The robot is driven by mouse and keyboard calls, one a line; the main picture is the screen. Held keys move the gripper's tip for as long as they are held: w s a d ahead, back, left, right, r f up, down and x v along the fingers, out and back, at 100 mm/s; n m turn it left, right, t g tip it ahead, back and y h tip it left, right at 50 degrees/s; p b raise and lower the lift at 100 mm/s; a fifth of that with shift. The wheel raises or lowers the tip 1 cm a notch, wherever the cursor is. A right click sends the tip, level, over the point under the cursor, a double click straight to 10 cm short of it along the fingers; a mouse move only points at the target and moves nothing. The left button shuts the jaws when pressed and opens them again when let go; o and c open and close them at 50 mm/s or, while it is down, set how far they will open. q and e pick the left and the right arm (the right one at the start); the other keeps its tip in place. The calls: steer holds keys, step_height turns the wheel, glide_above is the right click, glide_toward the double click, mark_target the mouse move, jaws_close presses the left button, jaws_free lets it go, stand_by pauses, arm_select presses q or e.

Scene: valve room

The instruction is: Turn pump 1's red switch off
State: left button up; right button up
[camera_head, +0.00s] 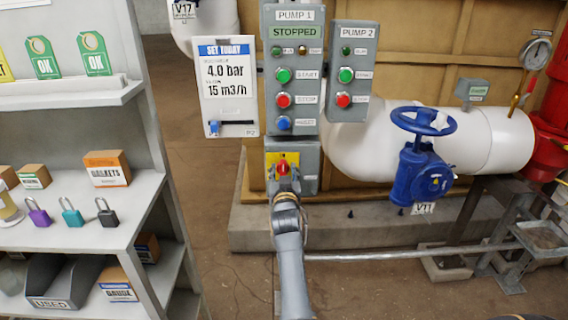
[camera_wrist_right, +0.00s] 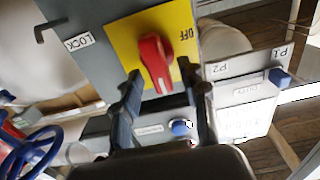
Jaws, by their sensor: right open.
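The red switch (camera_head: 283,168) sits on a yellow plate on the grey box below the pump 1 panel (camera_head: 290,75), whose display reads STOPPED. In the right wrist view the red switch (camera_wrist_right: 155,62) is a raised handle on the yellow plate (camera_wrist_right: 128,30), which carries an OFF mark at its right corner. My right gripper (camera_head: 285,189) is just below the switch in the head view. In the wrist view my right gripper (camera_wrist_right: 165,88) is open, its fingers on either side of the handle's near end; contact cannot be told. My left gripper does not show.
The pump 2 panel (camera_head: 352,70) is at the right, and a sign board (camera_head: 228,85) at the left. A blue valve wheel (camera_head: 423,120) on a white pipe stands farther right. A shelf (camera_head: 120,215) with locks and boxes fills the left side.

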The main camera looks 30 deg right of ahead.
steer(key=shift+w+d, duration=0.15)
steer(key=shift+w, duration=0.1)
steer(key=shift+s+a+r, duration=0.2)
steer(key=shift+r, duration=0.05)
steer(key=shift+c, duration=0.3)
steer(key=c, duration=0.3)
jaws_close()
steer(key=shift+a+f+n, duration=0.1)
steer(key=shift+n, duration=0.5)
steer(key=n, duration=0.5)
steer(key=a+n, duration=0.1)
steer(key=n, duration=0.2)
steer(key=shift+w+f, duration=0.3)
steer(key=shift+w, duration=0.05)
steer(key=n, duration=0.4)
steer(key=shift+w+a+f, duration=0.1)
steer(key=shift+f, duration=0.15)
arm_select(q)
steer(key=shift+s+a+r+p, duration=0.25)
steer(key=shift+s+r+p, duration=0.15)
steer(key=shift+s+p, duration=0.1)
arm_select(e)
steer(key=shift+f+n, duration=0.15)
steer(key=shift+n, duration=1)
steer(key=shift+f+n, duration=0.15)
steer(key=shift+n, duration=1)
